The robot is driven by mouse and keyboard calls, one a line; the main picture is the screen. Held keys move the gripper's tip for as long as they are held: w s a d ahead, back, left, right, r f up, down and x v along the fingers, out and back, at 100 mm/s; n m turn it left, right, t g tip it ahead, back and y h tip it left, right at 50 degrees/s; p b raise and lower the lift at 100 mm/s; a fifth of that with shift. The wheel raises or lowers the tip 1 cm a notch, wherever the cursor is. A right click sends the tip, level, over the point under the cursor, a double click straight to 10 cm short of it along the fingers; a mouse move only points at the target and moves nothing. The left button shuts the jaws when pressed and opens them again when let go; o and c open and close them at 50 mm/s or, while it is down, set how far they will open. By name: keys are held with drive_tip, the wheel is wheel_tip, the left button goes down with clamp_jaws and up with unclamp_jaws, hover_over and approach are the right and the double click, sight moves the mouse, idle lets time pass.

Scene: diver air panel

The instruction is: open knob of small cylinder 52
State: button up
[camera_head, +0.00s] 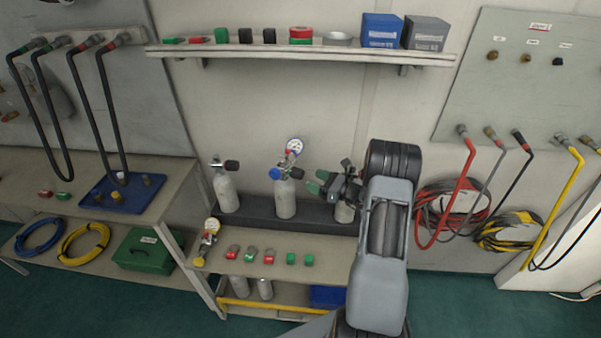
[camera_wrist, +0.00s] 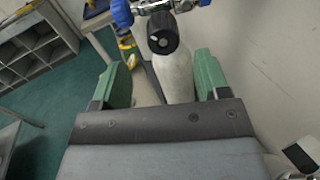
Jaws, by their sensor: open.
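Small cylinders stand in a row on the dark ledge: a left one (camera_head: 227,192), a middle one (camera_head: 286,199) with a gauge (camera_head: 294,146) and blue fitting (camera_head: 275,174), and a right one (camera_head: 344,213), partly hidden by my gripper. No number is readable on them. My gripper (camera_head: 317,182) is open, just right of the middle cylinder's top. In the wrist view, a black knob (camera_wrist: 162,33) lies ahead, between the lines of the green fingers (camera_wrist: 163,75) but beyond their tips. Its grey cylinder (camera_wrist: 174,75) and a blue fitting (camera_wrist: 122,12) also show. The fingers appear empty.
Another black knob (camera_wrist: 301,156) shows at the wrist view's lower right, close to my gripper. The wall is close behind the cylinders. The bench (camera_head: 340,246) in front holds small red and green parts. A wall shelf (camera_head: 300,52) runs above. Hoses (camera_head: 466,185) hang at the right.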

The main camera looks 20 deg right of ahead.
sight(302, 175)
drive_tip(key=p+x, duration=0.1)
drive_tip(key=x, duration=0.5)
drive_tip(key=shift+w+a, duration=0.15)
drive_tip(key=shift+a, duration=0.05)
drive_tip(key=shift+c, duration=0.5)
drive_tip(key=c, duration=0.8)
drive_tip(key=shift+f+m+b, duration=0.15)
drive_tip(key=shift+m+b, duration=0.15)
drive_tip(key=shift+m, duration=0.2)
drive_tip(key=shift+c, duration=0.2)
drive_tip(key=shift+m, duration=1.2)
drive_tip(key=o, duration=0.9)
drive_tip(key=shift+o, duration=0.2)
